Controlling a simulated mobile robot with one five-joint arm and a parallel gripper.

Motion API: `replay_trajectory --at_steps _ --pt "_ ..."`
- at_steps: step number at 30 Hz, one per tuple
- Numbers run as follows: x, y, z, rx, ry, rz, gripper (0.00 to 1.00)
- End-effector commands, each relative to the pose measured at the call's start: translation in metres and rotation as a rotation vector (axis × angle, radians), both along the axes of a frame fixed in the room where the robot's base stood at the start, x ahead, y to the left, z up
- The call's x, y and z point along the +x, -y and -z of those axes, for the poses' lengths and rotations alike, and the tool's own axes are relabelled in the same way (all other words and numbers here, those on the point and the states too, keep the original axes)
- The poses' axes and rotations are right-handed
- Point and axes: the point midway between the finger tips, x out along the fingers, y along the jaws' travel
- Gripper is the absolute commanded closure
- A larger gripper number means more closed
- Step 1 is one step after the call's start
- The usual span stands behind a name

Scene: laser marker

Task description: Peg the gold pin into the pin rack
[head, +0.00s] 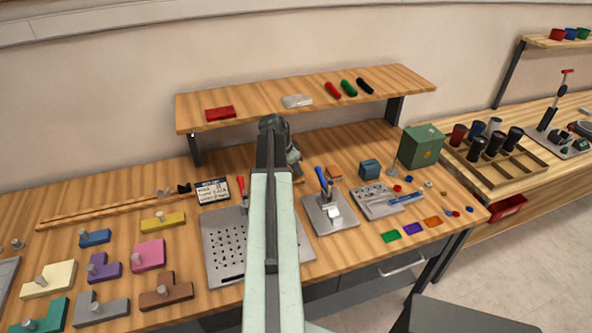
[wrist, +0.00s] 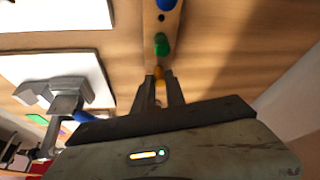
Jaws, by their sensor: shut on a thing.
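The gold pin (wrist: 158,72) shows in the wrist view between the fingertips of my gripper (wrist: 162,88), which is shut on it. The pin rack (wrist: 147,25) is a narrow wooden strip just beyond the fingertips. It carries a green pin (wrist: 161,42) close to the gold one and a blue pin (wrist: 166,4) farther along, with a dark empty hole (wrist: 161,17) between them. I cannot tell whether the gold pin's lower end is in the rack. In the head view my arm hides the gold pin and most of the rack area.
A plate with a blue-handled clamp (head: 328,208) stands right of my arm. A perforated metal plate (head: 222,245) lies partly under it. A wooden shelf (head: 240,112) spans the back. A green box (head: 421,146) stands at the right, and coloured blocks (head: 148,254) lie at left.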

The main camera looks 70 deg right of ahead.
Motion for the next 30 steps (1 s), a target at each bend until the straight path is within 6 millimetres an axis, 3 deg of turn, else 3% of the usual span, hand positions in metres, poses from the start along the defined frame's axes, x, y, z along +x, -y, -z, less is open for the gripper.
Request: replay_trajectory --at_steps 10,11,12,14,24,30 --pt "0.000 0.000 0.006 0.000 0.000 -0.001 1.00" --pt "0.001 0.000 0.006 0.000 0.000 -0.001 0.82" --pt "0.001 0.000 0.005 0.000 0.000 -0.001 0.71" --pt "0.001 0.000 0.005 0.000 0.000 -0.001 0.59" --pt "0.001 -0.001 0.003 0.000 0.000 -0.001 0.59" --pt "0.005 -0.007 -0.020 0.000 -0.001 -0.002 0.59"
